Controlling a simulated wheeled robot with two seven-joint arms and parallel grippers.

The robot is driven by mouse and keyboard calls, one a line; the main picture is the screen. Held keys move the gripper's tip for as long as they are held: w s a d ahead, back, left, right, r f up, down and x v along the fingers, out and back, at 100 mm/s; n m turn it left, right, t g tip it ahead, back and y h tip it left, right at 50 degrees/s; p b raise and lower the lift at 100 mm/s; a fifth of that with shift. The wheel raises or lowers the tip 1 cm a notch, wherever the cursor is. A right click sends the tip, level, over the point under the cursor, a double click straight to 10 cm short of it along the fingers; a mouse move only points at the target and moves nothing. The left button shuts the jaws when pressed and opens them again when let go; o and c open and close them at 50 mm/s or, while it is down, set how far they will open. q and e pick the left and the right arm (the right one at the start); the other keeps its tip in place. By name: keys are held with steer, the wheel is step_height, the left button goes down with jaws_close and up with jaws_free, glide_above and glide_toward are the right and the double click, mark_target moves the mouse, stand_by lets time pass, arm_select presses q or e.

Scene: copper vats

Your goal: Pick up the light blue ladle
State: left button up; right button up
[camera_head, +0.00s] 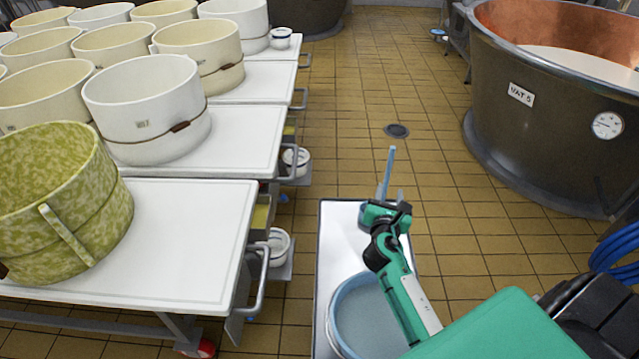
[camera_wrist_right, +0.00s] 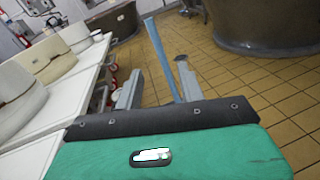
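The light blue ladle shows as a long thin handle (camera_head: 391,165) standing up at my right gripper (camera_head: 389,196) in the head view. In the right wrist view the handle (camera_wrist_right: 161,58) rises, leaning left, between the two grey fingers of my right gripper (camera_wrist_right: 157,84). The fingers are well apart, with a gap on the left of the handle; the handle lies nearer the right finger. The ladle's lower end is hidden behind the gripper. My left gripper is not in view.
Below my right gripper is a narrow white-topped stand (camera_head: 338,240) with a light blue round container (camera_head: 345,310). White tables (camera_head: 190,240) with several large tubs are at the left. A large copper vat (camera_head: 540,120) stands at the right. Tiled floor (camera_head: 350,85) lies between.

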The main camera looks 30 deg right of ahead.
mark_target(391, 158)
steer(key=shift+n+t, duration=0.3)
steer(key=shift+n, duration=0.6)
steer(key=x, duration=1)
steer(key=shift+w+d+r+b, duration=0.15)
steer(key=shift+w+r+b, duration=0.15)
steer(key=shift+w, duration=0.1)
steer(key=x, duration=0.4)
steer(key=shift+w, duration=0.1)
steer(key=shift+w+d+b, duration=0.25)
steer(key=shift+b, duration=0.05)
steer(key=c, duration=0.7)
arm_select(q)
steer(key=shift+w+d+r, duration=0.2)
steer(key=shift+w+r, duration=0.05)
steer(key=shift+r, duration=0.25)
arm_select(e)
jaws_close()
